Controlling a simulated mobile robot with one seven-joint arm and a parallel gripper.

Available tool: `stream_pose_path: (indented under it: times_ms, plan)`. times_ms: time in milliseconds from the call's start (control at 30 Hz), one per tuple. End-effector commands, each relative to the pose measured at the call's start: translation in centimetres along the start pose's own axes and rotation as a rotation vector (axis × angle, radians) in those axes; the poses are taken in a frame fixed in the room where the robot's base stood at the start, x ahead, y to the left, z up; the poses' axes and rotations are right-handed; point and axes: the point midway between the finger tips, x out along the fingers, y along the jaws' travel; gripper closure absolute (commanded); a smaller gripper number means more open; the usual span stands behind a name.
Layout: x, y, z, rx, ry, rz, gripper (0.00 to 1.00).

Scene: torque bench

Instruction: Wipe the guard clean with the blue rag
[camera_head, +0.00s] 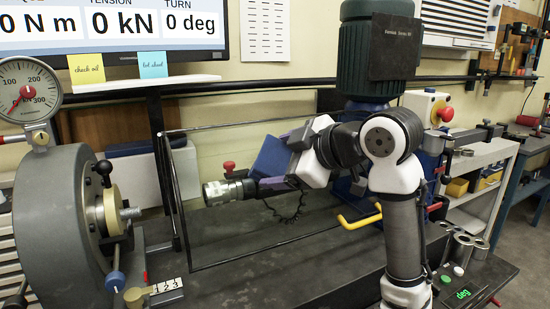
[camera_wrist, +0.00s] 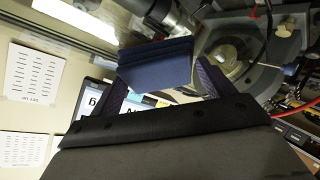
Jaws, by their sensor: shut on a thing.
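The guard (camera_head: 232,125) is a clear panel with a thin dark frame, standing upright over the bench in the head view. No smudge shows clearly on it. My gripper (camera_head: 268,172) is at the guard's right half, shut on the blue rag (camera_head: 272,155), a folded dark-blue pad. The rag also shows in the wrist view (camera_wrist: 155,66), between the two fingers of my gripper (camera_wrist: 160,85). I cannot tell whether the rag touches the panel. The guard is not clear in the wrist view.
A large grey round machine head (camera_head: 55,215) with a dial gauge (camera_head: 27,88) stands left. A metal socket (camera_head: 222,192) lies level behind the guard. A yellow handle (camera_head: 360,218) is right of it. A screen (camera_head: 110,28) hangs at the back. Bare bench top (camera_head: 235,285) lies in front.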

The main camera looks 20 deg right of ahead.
Motion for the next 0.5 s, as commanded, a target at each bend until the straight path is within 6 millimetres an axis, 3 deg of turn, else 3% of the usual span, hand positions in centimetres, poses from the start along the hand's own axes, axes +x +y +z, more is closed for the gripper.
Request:
stream_pose_path:
  times_ms: [500]
  plan:
    - [-0.7, 2.0, 2.3, 0.002, 0.0, 0.0, 0.37]
